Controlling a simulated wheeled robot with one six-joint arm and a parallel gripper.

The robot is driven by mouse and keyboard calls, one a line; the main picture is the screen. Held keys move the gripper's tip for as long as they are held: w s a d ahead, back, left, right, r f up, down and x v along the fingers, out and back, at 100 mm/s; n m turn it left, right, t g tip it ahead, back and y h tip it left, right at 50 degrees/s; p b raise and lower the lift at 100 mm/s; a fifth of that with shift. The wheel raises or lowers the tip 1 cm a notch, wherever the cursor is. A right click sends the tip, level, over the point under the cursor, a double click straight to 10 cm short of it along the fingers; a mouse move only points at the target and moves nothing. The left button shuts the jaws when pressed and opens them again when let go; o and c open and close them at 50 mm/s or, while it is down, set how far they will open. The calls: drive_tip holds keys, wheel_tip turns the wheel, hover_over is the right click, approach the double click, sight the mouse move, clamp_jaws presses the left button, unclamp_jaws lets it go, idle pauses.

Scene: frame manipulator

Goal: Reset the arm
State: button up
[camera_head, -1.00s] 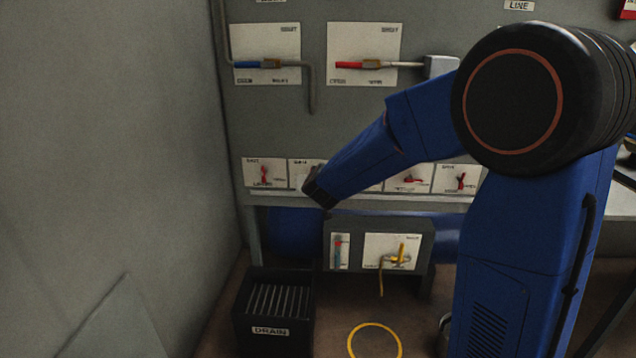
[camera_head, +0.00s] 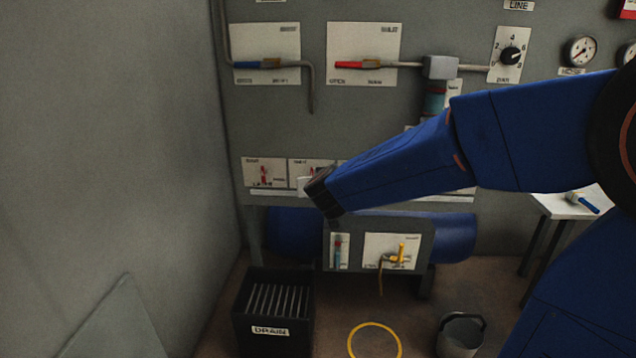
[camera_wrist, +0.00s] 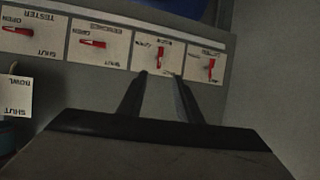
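My gripper (camera_head: 322,194) is at the end of my blue arm, in front of the row of small white valve plates in the head view. Its fingers are hidden there by the wrist. In the wrist view my gripper (camera_wrist: 163,76) shows two dark fingers apart with nothing between them. Beyond them is the row of plates, seen upside down, with a red lever (camera_wrist: 161,57) behind the fingertips and another red lever (camera_wrist: 211,69) to the right. I cannot tell the exact distance from fingertips to plates.
A black DRAIN bin (camera_head: 271,335) stands on the floor at the lower left, a grey bucket (camera_head: 460,334) at the lower right. A yellow ring (camera_head: 374,327) marks the floor between them. A white side table (camera_head: 566,211) is at right. A grey wall (camera_head: 110,150) bounds the left.

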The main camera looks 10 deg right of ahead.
drive_tip(key=s+a+r+n+g+y, duration=0.1)
drive_tip(key=s+n+g+y, duration=0.3)
drive_tip(key=s, duration=1.2)
drive_tip(key=s+d+f+m+g+h, duration=0.1)
drive_tip(key=s+d+f, duration=0.3)
drive_tip(key=s, duration=0.7)
drive_tip(key=s+d+f+m+g+h, duration=0.1)
drive_tip(key=s+d+f+g, duration=0.2)
drive_tip(key=s, duration=0.9)
drive_tip(key=d, duration=0.3)
drive_tip(key=shift+s+d+f+m+g, duration=0.2)
drive_tip(key=shift+f+m+g, duration=0.1)
drive_tip(key=shift+f+m, duration=0.1)
drive_tip(key=shift+o, duration=0.6)
